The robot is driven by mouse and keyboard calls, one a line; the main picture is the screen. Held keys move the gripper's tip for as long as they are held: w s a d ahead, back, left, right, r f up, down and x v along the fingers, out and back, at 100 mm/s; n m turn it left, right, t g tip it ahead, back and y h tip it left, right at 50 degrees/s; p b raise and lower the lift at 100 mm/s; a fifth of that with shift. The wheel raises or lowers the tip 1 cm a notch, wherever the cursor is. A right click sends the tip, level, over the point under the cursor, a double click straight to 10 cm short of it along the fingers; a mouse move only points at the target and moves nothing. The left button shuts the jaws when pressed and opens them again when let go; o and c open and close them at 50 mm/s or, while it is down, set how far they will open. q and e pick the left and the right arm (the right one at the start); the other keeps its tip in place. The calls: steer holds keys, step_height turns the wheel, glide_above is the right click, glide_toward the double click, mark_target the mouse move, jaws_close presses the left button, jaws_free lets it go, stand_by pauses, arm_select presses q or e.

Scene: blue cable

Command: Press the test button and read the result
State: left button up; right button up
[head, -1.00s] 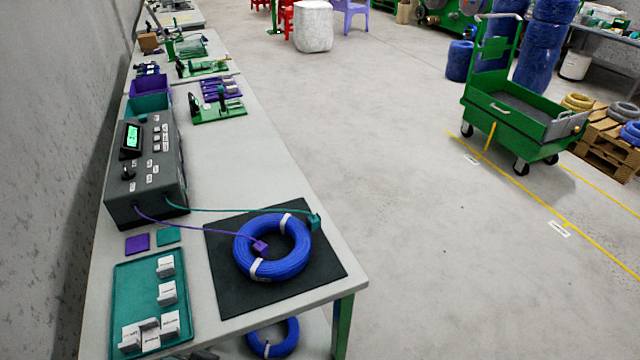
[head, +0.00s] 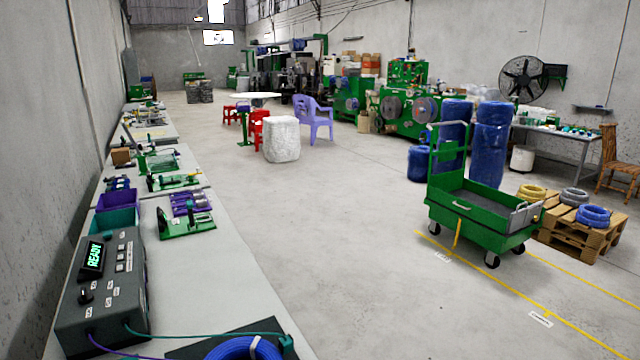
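The dark grey tester box (head: 105,290) stands on the workbench at the lower left. Its tilted display (head: 93,257) is lit green and reads READY. A black knob (head: 85,297) and several small labelled buttons (head: 122,262) are on its top face; which one is the test button I cannot tell. A purple lead (head: 105,348) and a teal lead (head: 190,335) run from its front. The blue cable coil (head: 245,349) lies on a black mat (head: 262,328), mostly cut off by the bottom edge. Neither gripper is in view.
The workbench (head: 200,275) runs along the left wall with purple and teal bins (head: 118,200) and green fixtures (head: 185,222) behind the tester. A green cart (head: 480,215) stands at right near pallets (head: 570,235). The concrete floor between is clear.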

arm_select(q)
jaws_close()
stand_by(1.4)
